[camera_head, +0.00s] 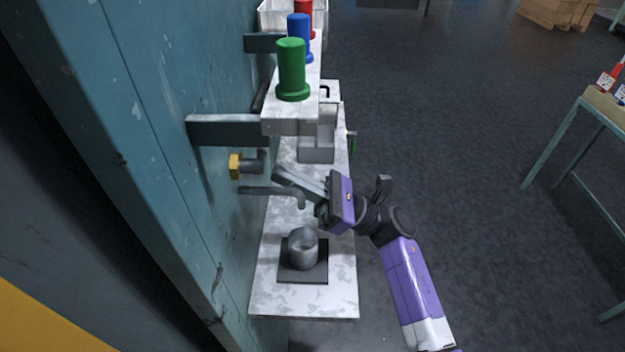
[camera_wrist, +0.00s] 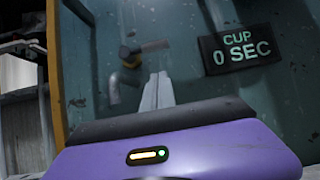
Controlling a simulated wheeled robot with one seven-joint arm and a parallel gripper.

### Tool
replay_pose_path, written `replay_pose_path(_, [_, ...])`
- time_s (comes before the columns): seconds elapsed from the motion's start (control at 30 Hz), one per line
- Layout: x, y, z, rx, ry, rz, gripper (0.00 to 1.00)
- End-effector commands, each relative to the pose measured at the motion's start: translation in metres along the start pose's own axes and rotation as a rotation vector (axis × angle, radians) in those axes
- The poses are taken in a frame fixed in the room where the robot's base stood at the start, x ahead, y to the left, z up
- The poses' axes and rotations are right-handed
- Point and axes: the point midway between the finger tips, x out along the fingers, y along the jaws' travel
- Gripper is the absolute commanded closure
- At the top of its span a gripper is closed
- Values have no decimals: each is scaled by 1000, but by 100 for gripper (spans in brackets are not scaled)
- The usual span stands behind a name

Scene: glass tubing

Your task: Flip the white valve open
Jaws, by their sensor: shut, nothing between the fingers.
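A valve with a yellow end (camera_head: 234,166) and a grey handle (camera_head: 255,163) is on the teal wall. Its yellow part (camera_wrist: 126,54) and grey handle (camera_wrist: 154,46) also show in the wrist view; no part looks clearly white. A grey pipe (camera_head: 262,190) below it ends in a downward spout; its bend shows in the wrist view (camera_wrist: 122,98). My gripper (camera_head: 279,173) has its fingers together and empty, pointing at the wall just right of the valve handle. The fingers (camera_wrist: 158,84) overlap the view of the wall; whether they touch the handle I cannot tell.
A grey cup (camera_head: 303,250) stands on a black pad (camera_head: 290,274) on the lower shelf (camera_head: 335,300), below the spout. An upper shelf (camera_head: 290,127) holds green (camera_head: 291,68), blue and red objects. A wall sign (camera_wrist: 240,48) reads "CUP 0 SEC".

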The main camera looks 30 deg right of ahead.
Motion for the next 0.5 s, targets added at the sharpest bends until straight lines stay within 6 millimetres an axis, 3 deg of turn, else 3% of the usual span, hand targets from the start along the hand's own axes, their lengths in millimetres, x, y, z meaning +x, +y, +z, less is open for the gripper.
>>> replay_pose_path(0.03, [8, 0, 11, -2, -1, -1, 100])
replay_pose_path(0.2, [21, 0, 24, 0, -1, -1, 100])
replay_pose_path(0.5, [26, 0, 28, 0, -1, -1, 100])
